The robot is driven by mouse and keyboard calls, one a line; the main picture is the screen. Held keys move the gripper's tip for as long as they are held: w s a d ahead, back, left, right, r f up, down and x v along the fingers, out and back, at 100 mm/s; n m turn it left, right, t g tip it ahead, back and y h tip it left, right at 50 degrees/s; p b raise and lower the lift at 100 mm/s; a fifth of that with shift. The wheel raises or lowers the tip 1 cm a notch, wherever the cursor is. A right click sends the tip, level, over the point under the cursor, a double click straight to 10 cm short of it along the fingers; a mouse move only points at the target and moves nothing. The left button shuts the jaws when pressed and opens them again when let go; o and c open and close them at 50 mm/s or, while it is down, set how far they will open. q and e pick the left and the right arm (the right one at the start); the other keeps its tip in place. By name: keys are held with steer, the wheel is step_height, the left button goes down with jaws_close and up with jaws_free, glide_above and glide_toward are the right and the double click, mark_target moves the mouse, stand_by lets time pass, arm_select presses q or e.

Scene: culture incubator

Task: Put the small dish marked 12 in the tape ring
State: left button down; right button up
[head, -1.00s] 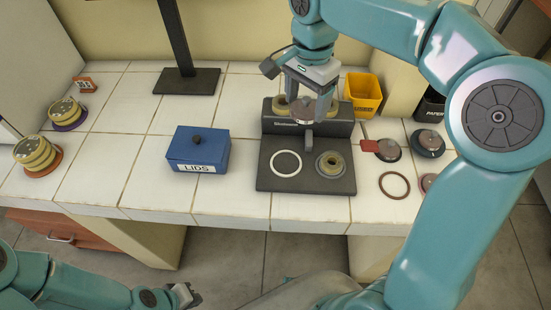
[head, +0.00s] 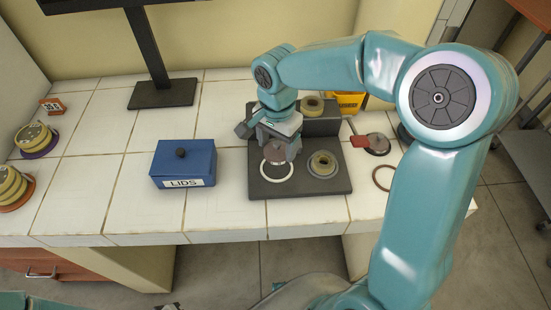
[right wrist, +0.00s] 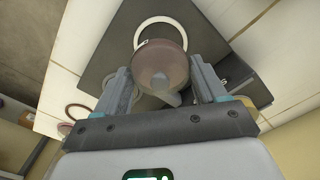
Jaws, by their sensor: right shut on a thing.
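My right gripper (head: 280,150) is shut on a small round brownish dish (head: 274,153), which also shows between the fingers in the right wrist view (right wrist: 160,62). I cannot read a number on it. The dish is over the far part of the white tape ring (head: 276,172) on the dark board (head: 308,188); in the right wrist view it overlaps the near part of the ring (right wrist: 160,19). I cannot tell whether it touches the board. Only a sliver at the bottom edge may be my left gripper.
A blue LIDS box (head: 183,164) is to the left. A red-handled dark disc (head: 376,145), a brown ring (head: 383,177) and a yellow bin (head: 348,102) are to the right. Yellowish dish stacks (head: 34,137) stand far left.

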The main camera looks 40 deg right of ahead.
mark_target(277, 168)
steer(key=shift+f, duration=3.05)
steer(key=shift+f, duration=0.2)
steer(key=o, duration=1.1)
steer(key=shift+w, duration=0.1)
steer(key=shift+c, duration=0.2)
steer(key=shift+r, duration=0.1)
steer(key=shift+r, duration=0.1)
step_height(277, 168, up, 12)
steer(key=shift+r, duration=0.1)
